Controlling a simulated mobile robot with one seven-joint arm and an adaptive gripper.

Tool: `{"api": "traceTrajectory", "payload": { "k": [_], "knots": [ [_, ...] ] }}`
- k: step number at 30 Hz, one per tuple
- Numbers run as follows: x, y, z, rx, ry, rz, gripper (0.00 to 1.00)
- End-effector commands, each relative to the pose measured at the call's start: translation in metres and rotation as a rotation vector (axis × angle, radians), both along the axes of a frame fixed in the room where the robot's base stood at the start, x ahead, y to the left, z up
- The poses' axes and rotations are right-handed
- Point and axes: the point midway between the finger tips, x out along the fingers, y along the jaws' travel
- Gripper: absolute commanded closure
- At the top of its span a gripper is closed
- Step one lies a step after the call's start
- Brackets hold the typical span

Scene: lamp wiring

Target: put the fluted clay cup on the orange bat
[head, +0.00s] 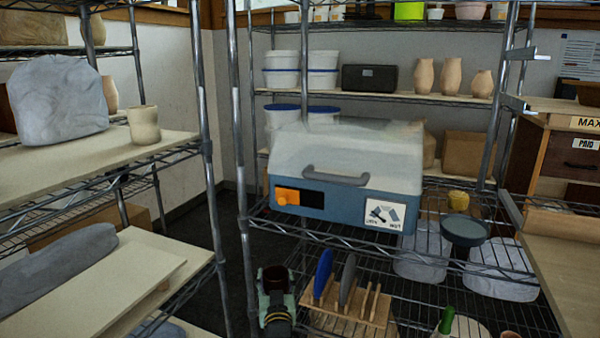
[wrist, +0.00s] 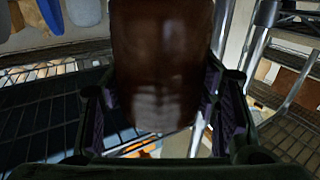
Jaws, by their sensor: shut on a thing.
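My gripper (head: 275,297) is low in the middle of the head view, in front of the wire shelving. It is shut on a dark brown cup (head: 274,279), which shows upright between the fingers. In the wrist view the same cup (wrist: 160,60) fills the middle, glossy, with faint ribs near one end; I take it as the fluted clay cup. The fingers (wrist: 160,100) press on it from both sides. I cannot make out an orange bat for sure. A blue bat (head: 322,275) and a grey bat (head: 347,278) stand on edge in a wooden rack.
The wooden rack (head: 350,310) sits right of my gripper on the low wire shelf. A blue kiln-like box (head: 345,190) stands above. Left shelves hold a grey lump (head: 57,100) and a pale cup (head: 143,124). A dark round disc (head: 466,230) stands right.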

Motion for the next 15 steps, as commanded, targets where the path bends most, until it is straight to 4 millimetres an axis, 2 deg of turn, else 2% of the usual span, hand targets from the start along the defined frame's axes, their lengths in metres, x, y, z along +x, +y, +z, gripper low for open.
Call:
{"api": "traceTrajectory", "payload": {
  "k": [1, 3, 6, 10, 15],
  "knots": [
    [-0.008, -0.01, -0.032, -0.001, 0.012, -0.023, 0.82],
    [-0.02, -0.024, -0.066, -0.001, 0.011, -0.053, 0.82],
    [-0.037, -0.041, -0.106, -0.002, 0.007, -0.082, 0.82],
    [-0.057, -0.056, -0.142, 0.0, 0.003, -0.101, 0.82],
    [-0.07, -0.066, -0.162, 0.002, -0.004, -0.11, 0.82]
  ]
}}
